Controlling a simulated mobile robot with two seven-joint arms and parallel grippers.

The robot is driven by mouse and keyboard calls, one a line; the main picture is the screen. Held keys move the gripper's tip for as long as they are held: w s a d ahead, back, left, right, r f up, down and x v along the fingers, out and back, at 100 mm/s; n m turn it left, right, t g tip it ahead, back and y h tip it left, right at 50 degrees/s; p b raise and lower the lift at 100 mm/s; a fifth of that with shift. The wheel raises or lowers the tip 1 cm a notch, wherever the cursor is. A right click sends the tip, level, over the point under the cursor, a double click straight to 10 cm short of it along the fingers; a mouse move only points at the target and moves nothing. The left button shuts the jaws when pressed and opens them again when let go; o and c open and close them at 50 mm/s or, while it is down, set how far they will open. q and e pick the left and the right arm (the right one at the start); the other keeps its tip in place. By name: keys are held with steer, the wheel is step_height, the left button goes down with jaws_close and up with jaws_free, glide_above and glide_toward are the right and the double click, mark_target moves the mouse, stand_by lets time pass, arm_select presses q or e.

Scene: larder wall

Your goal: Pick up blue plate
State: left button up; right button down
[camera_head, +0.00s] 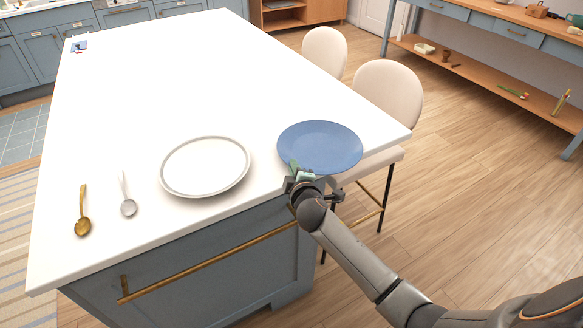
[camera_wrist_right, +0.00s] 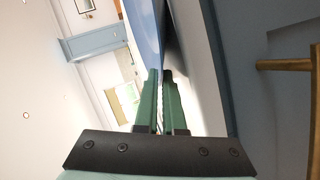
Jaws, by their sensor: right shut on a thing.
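The blue plate (camera_head: 320,146) is near the right front corner of the white island top in the head view, at its edge. My right gripper (camera_head: 301,172) is shut on the plate's near rim. In the right wrist view, the green fingers of my right gripper (camera_wrist_right: 160,80) close on the thin rim of the blue plate (camera_wrist_right: 146,30). A dark gap shows under the plate there; I cannot tell how far it is off the counter. My left gripper is not in view.
A white plate (camera_head: 205,166), a silver spoon (camera_head: 127,206) and a gold spoon (camera_head: 82,224) lie left on the island top (camera_head: 190,85). Two cream chairs (camera_head: 388,92) stand along its right side. A gold rail (camera_head: 210,263) runs below the front edge. The island's middle is clear.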

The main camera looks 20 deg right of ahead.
steer(key=shift+s+f, duration=0.1)
steer(key=shift+s, duration=0.05)
steer(key=c, duration=0.9)
jaws_free()
steer(key=shift+c, duration=0.2)
steer(key=shift+s+a+f, duration=0.1)
steer(key=shift+f, duration=0.1)
steer(key=shift+s, duration=0.1)
steer(key=r+v, duration=0.1)
steer(key=v, duration=1.1)
steer(key=shift+o, duration=0.2)
